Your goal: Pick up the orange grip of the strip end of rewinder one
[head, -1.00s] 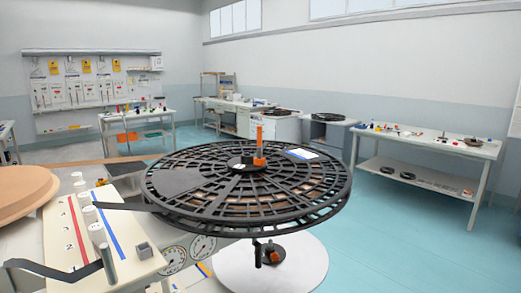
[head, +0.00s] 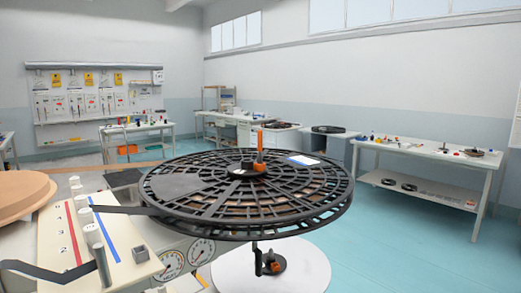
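Rewinder one is not clearly marked in view. A large black slotted reel (head: 310,205) lies flat in the middle of the head view, with an orange post (head: 259,152) near its hub. A dark strip (head: 125,210) runs from the reel's left side to upright grey rollers (head: 93,236) on a cream panel. A dark strip (head: 45,272) also runs from the front roller out of the picture at the lower left. I see no orange grip on it. A small black and orange part (head: 273,266) shows below the reel; I cannot tell what it is. My gripper is not in view.
A white label (head: 303,159) lies on the reel. A tan disc (head: 22,192) stands at the left. A white round plate (head: 300,275) is under the reel. A table with small parts (head: 430,150) stands at the right, with clear blue floor (head: 385,235) before it.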

